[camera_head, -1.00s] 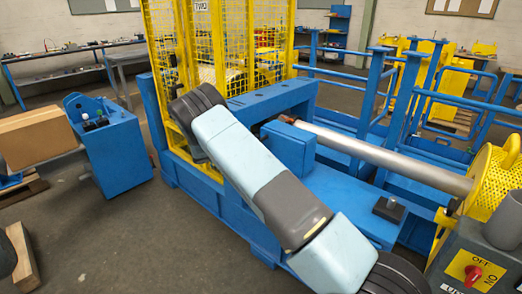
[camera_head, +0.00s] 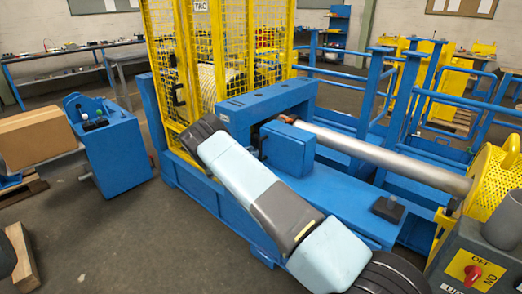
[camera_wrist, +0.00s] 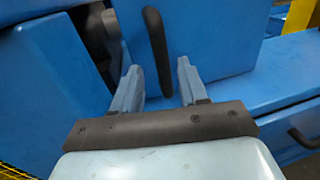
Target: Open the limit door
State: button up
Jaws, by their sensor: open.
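The blue door (camera_head: 290,148) is a boxy panel at the near end of the silver shaft in the head view, with a dark handle (camera_head: 263,146) on its left side. I take it for the limit door. In the wrist view the door (camera_wrist: 212,40) fills the upper middle, and its black bar handle (camera_wrist: 156,50) runs nearly upright. My gripper (camera_wrist: 160,82) is open. Its two grey fingers point toward the door, one on each side of the handle's line, and the handle's lower end is just beyond the tips. Contact cannot be told. The head view does not show the fingers clearly.
A yellow mesh cage (camera_head: 205,60) stands behind my arm. The silver shaft (camera_head: 385,160) runs right to a yellow guard (camera_head: 493,185). A grey switch box (camera_head: 470,268) is at the lower right. Blue rails (camera_head: 400,90) stand behind.

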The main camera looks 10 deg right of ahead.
aim_at(260, 148)
jog(key=x, duration=0.5)
jog(key=shift+w+d, duration=0.15)
jog(key=shift+d, duration=0.2)
jog(key=shift+c, duration=0.4)
grip_shut()
jog(key=shift+r, duration=0.1)
